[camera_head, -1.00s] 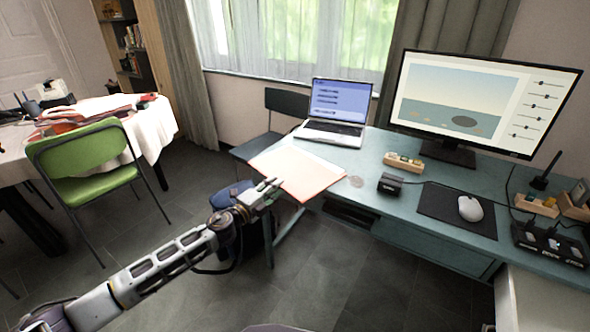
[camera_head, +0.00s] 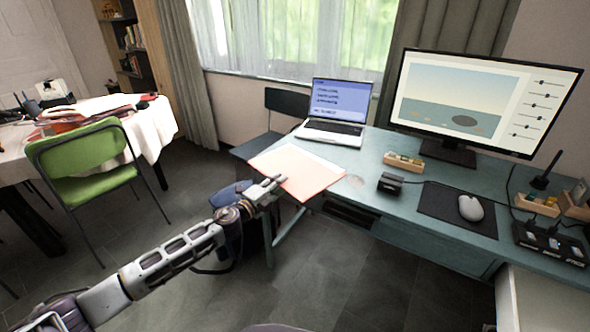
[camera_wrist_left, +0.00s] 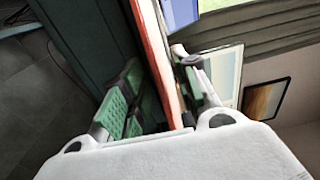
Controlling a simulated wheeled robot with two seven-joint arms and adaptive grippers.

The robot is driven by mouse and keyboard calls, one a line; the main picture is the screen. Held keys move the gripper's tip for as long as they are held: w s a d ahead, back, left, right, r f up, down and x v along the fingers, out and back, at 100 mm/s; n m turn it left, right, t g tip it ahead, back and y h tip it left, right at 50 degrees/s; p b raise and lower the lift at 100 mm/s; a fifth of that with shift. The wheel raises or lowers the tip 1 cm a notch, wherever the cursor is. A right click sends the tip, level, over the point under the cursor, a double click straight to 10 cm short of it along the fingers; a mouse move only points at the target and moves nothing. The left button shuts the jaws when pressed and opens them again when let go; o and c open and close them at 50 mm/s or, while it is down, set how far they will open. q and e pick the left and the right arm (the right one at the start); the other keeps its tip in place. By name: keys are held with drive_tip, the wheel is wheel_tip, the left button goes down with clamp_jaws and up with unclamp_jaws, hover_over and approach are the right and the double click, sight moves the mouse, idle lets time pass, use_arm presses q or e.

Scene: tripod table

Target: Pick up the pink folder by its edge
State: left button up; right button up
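The pink folder (camera_head: 300,172) lies flat on the left end of the teal desk, its near left edge over the desk's edge. My left gripper (camera_head: 273,186) is at that overhanging edge. In the left wrist view the folder (camera_wrist_left: 153,50) runs as a thin strip between the two fingers of my left gripper (camera_wrist_left: 160,95). One green-padded finger is on each side of it. A dark gap shows between the left pad and the folder; the right finger is close to the folder, and contact there is unclear. My right gripper is not in view.
An open laptop (camera_head: 335,115) stands just behind the folder. A monitor (camera_head: 480,100), a small black box (camera_head: 390,183) and a mouse (camera_head: 470,208) are further right on the desk (camera_head: 420,215). A dark chair (camera_head: 285,115) and a blue bag (camera_head: 232,193) are close by.

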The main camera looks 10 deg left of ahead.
sight(295, 168)
use_arm(q)
drive_tip(key=shift+x, duration=1.75)
drive_tip(key=shift+c, duration=0.4)
clamp_jaws()
